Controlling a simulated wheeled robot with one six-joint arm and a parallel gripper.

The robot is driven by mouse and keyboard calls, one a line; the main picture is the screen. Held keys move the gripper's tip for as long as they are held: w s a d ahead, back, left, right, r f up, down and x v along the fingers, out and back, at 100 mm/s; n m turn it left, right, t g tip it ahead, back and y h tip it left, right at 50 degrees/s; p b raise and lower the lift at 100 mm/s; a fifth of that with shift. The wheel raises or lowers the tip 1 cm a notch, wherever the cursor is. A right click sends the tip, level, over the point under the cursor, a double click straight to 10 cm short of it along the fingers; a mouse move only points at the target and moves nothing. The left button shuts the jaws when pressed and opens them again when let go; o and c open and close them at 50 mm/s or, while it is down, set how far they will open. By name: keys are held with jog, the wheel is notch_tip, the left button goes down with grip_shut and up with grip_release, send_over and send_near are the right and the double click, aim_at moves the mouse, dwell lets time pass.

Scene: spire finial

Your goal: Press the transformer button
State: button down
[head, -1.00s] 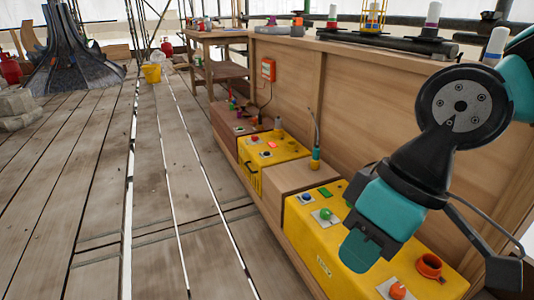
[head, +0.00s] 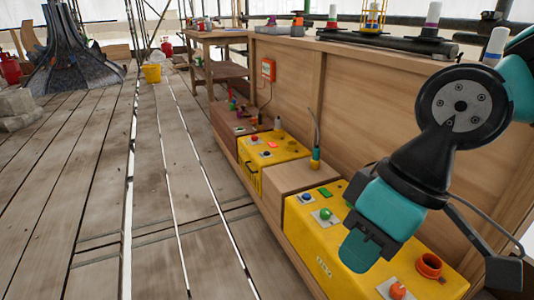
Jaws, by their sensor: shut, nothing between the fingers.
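A large yellow box (head: 330,250) stands at the lower middle right, with a blue button (head: 306,198), a green button (head: 325,214) and an orange-red button (head: 397,290) on its top. A second yellow box (head: 270,165) farther back carries a red button (head: 254,139) and a blue one (head: 266,155). I cannot tell which box is the transformer. My gripper (head: 358,252) is shut and empty, pointing down in front of or over the large box. It looks apart from the visible buttons and hides part of the box top.
An orange cup-like ring (head: 429,265) stands on the large box, right of my gripper. A wooden block (head: 300,178) is between the yellow boxes. A wooden panel (head: 400,90) rises behind them. The plank floor (head: 90,200) at left is clear, with a yellow bucket (head: 152,73) far back.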

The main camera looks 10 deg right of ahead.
dwell(0.3)
notch_tip(320, 180, up, 2)
jog(key=shift+r+p, duration=0.15)
jog(key=shift+p, duration=1)
